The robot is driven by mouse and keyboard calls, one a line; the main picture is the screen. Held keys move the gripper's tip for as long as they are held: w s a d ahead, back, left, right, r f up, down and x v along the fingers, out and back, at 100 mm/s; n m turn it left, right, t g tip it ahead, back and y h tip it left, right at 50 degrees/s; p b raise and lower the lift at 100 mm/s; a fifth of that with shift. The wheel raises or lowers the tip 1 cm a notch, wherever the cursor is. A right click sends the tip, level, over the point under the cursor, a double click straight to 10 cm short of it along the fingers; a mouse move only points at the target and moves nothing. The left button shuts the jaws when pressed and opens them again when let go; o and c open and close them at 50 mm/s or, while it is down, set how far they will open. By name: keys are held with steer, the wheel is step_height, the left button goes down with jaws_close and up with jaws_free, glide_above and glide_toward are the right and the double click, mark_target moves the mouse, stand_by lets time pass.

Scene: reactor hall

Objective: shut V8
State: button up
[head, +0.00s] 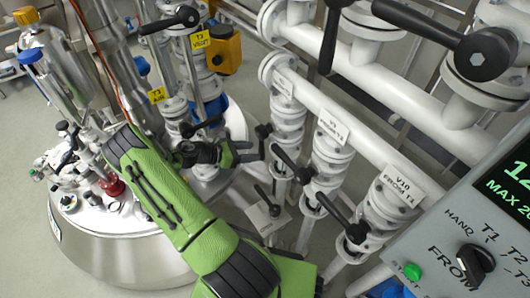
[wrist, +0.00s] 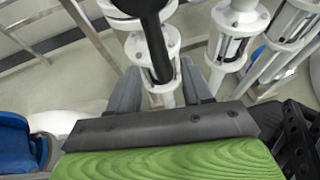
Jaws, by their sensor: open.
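A row of white valve columns with black lever handles runs down the pipe. In the wrist view, a black lever (wrist: 154,42) and a white valve body (wrist: 160,75) lie between the spread fingers of my gripper (wrist: 158,88). Contact cannot be told.
A steel vessel (head: 120,255) with fittings and a red knob stands at left. Yellow-labelled valves (head: 158,95) rise behind my gripper. Large black levers (head: 331,40) hang above. A control panel (head: 450,240) with a green button fills the lower right.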

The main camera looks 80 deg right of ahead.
steer(key=b+x, duration=0.1)
steer(key=x, duration=0.6)
steer(key=shift+c, duration=0.5)
jaws_close()
